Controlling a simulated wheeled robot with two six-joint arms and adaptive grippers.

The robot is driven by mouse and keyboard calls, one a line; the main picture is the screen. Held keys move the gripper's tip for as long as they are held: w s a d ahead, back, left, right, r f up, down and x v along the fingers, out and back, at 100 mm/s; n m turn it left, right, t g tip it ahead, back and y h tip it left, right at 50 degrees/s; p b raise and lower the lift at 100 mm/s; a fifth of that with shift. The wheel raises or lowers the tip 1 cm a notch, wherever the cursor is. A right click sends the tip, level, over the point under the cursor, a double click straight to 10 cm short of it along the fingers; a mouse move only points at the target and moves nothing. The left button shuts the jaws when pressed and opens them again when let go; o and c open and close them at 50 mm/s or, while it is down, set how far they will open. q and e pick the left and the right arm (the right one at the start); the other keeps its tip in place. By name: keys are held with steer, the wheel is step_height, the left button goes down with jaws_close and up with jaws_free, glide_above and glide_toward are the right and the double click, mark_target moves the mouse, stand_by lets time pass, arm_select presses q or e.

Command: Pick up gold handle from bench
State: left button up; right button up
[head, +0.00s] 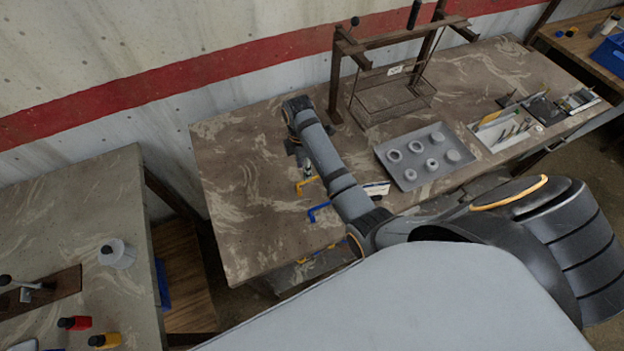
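The gold handle (304,184), a small bent yellow bar, lies on the brown marbled bench (240,185) left of my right forearm. A blue handle (318,211) of similar shape lies just nearer to me. My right arm reaches over the bench. My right gripper (307,172) points down beside the far end of the gold handle and is partly hidden by my forearm. I cannot tell whether its fingers touch the handle or are open. My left gripper is not in view.
A grey tray (408,179) with several grey round pieces sits right of my forearm. A dark rack frame (338,85) stands behind it. A light bin with tools (490,139) is farther right. A white card (377,188) is beside my forearm. The bench's left part is clear.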

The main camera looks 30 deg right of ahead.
step_height(320, 180, down, 3)
steer(key=shift+w+r+p, duration=0.1)
steer(key=shift+p, duration=0.55)
step_height(320, 180, down, 3)
steer(key=shift+f, duration=0.15)
steer(key=c, duration=0.7)
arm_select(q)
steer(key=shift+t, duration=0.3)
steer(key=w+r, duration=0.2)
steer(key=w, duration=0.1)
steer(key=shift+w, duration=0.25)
arm_select(e)
jaws_close()
